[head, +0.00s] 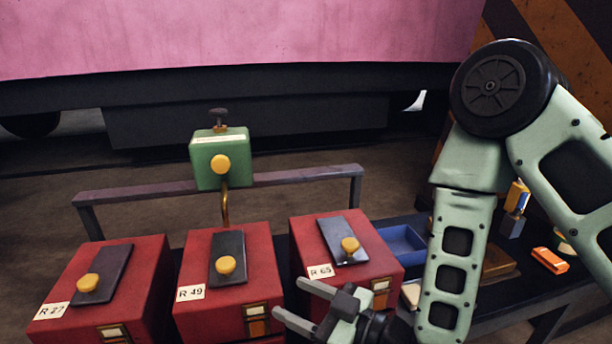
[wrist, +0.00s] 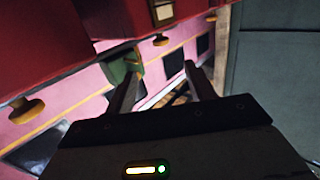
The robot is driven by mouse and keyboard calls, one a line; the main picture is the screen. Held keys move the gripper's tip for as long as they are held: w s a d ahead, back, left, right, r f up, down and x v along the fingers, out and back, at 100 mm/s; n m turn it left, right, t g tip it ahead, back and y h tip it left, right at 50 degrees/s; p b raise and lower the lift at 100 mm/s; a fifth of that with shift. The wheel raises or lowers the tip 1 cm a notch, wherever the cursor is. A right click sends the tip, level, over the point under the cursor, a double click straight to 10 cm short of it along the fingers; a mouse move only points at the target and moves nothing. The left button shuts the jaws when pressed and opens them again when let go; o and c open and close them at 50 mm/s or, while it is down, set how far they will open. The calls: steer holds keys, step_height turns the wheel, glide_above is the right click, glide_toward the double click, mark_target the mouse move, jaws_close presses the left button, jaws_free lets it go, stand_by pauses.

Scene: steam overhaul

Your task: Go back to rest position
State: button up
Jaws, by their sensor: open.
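My gripper (head: 292,303) is open and empty in the head view, in front of the red box labelled R 65 (head: 375,272). In the wrist view the two fingers of my gripper (wrist: 160,85) stand apart with nothing between them. Two more red boxes, labelled R 49 (head: 188,318) and R 27 (head: 60,320), stand to the left. Each box has a dark plate with a yellow knob on its lid. My arm comes down on the right side of the head view.
A green box with a yellow knob (head: 207,177) is on a metal rail (head: 290,178) behind the red boxes. A blue tray (head: 402,241), an orange item (head: 549,260) and other small things lie on the dark bench at right. A pink vehicle side (head: 240,35) fills the back.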

steer(key=s+d+r+m+g+h+p, duration=0.4)
steer(key=s+d+r+g+h, duration=0.5)
steer(key=s+d+r+h, duration=0.3)
steer(key=s+d+h, duration=0.2)
steer(key=s+d, duration=0.1)
stand_by(1.8)
